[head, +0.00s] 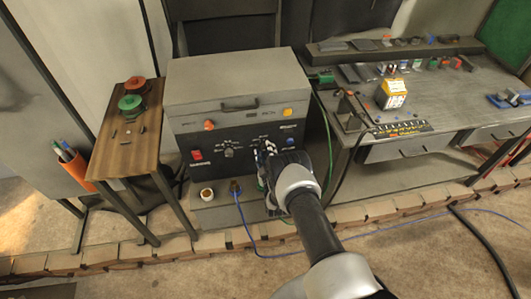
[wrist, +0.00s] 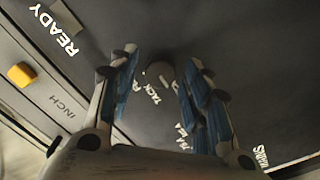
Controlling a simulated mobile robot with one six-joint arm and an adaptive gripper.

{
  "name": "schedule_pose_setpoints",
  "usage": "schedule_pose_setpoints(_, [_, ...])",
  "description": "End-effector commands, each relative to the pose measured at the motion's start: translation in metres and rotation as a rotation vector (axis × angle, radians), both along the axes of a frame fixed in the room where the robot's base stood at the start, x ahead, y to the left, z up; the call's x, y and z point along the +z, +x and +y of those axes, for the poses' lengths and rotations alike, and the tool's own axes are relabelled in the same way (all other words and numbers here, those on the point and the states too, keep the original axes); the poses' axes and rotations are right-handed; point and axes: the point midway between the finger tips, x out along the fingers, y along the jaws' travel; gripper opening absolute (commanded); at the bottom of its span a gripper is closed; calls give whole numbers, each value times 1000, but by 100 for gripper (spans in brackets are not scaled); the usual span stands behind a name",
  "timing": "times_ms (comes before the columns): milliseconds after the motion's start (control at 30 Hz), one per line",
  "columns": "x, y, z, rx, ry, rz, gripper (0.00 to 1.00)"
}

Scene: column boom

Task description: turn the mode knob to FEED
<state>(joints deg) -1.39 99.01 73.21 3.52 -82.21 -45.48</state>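The dark control panel (head: 240,150) is on the front of a grey box-shaped machine. My gripper (head: 262,156) is in front of the panel's right part, fingers toward it. In the wrist view my gripper (wrist: 160,62) has its two blue-padded fingers spread apart. In the head view my gripper hides this knob.
A yellow button (wrist: 21,75) is near INCH. A wooden side table (head: 128,135) stands left, a cluttered workbench (head: 440,105) right. A blue cable (head: 246,222) hangs below.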

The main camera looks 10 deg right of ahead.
Motion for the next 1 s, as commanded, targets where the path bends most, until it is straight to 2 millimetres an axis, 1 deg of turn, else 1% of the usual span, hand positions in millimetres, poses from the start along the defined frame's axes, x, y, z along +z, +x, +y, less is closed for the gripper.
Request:
schedule_pose_setpoints(33, [0, 0, 0, 0, 0, 0, 38])
schedule_pose_setpoints(67, [0, 0, 0, 0, 0, 0, 36])
schedule_pose_setpoints(567, [0, 0, 0, 0, 0, 0, 3])
schedule_pose_setpoints(833, [0, 0, 0, 0, 29, -1, 3])
schedule_pose_setpoints(1000, [0, 0, 0, 0, 106, -1, 3])
